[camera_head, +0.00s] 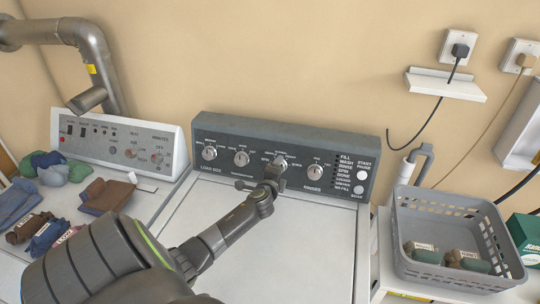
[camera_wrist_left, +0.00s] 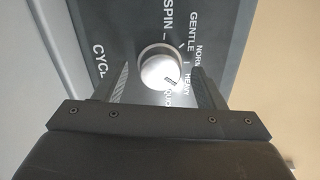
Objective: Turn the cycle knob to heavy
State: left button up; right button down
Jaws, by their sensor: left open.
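The cycle knob (camera_wrist_left: 158,66) is a round pale knob on the dark grey washer panel (camera_head: 222,131). SPIN, GENTLE, NORMAL, HEAVY and QUICK labels surround it. A small dark mark on its face sits at the lower right in the left wrist view, toward HEAVY and QUICK; I cannot tell exactly which it points at. My left gripper (camera_wrist_left: 160,80) is open, with one finger on each side of the knob and visible gaps. In the head view my left gripper (camera_head: 274,172) reaches the panel and largely hides this knob. My right gripper is not in view.
Other knobs flank it: load size (camera_head: 209,153), a second knob (camera_head: 241,158) and rinses (camera_head: 315,171). Start and door-type buttons (camera_head: 363,171) sit right. A grey basket (camera_head: 448,204) stands at right. Folded clothes (camera_head: 44,237) lie left. The washer lid (camera_head: 300,245) is clear.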

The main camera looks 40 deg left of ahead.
pick_arm(q)
jog(key=b+v, duration=0.2)
jog(key=v, duration=1.4)
jog(key=shift+s+d, duration=0.2)
jog(key=shift+s, duration=0.15)
